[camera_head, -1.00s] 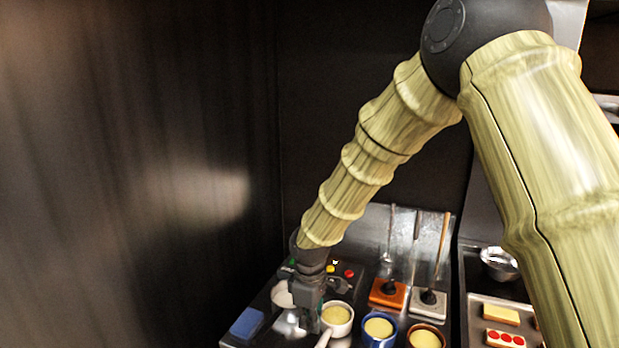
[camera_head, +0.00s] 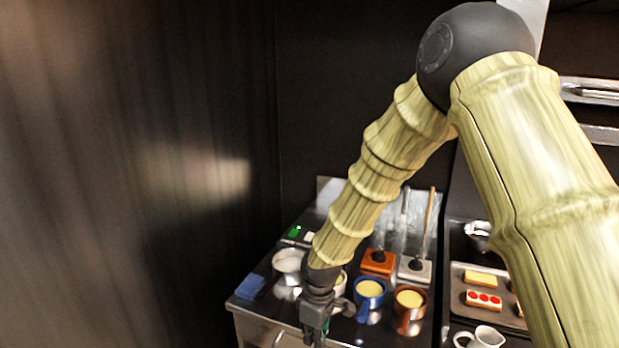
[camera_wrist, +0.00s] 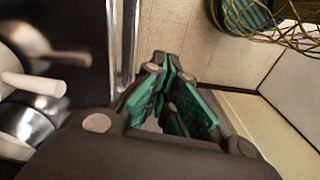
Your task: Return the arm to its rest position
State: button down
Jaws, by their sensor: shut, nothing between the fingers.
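My gripper (camera_head: 316,338) hangs from my bamboo-patterned arm at the front edge of the steel counter (camera_head: 262,308). In the wrist view the green finger pads of my gripper (camera_wrist: 172,88) come together with nothing between them. The gripper points down past the counter's edge, with the floor (camera_wrist: 185,35) beyond it. My forearm hides part of the pale mug (camera_head: 341,284) just behind the gripper. My upper arm crosses the right side of the head view.
A blue mug (camera_head: 369,290), a brown mug (camera_head: 409,299) and a blue sponge (camera_head: 250,287) are close to the gripper. A tray (camera_head: 457,275) with food lies to the right. The wrist view shows a wire basket (camera_wrist: 250,14) on the floor side.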

jog(key=s+d+f+m+b, duration=0.1)
jog(key=s+d+f+m, duration=0.1)
jog(key=s+f, duration=0.35)
jog(key=s+d+f+m+b, duration=0.1)
jog(key=s+d+f+m, duration=0.15)
jog(key=f, duration=0.65)
jog(key=s+d+f+m+b, duration=0.1)
jog(key=s+d+f+m, duration=0.1)
jog(key=s+d+f, duration=0.3)
jog(key=s+d+f+m+b, duration=0.1)
jog(key=s+d+f+m, duration=0.2)
jog(key=s, duration=1)
jog(key=s+d+f+m+b, duration=0.2)
jog(key=s+d+f+m, duration=0.1)
jog(key=s+d+f, duration=0.5)
jog(key=shift+s+d+f+h, duration=0.35)
jog(key=shift+s+d+h, duration=0.05)
jog(key=shift+s, duration=0.15)
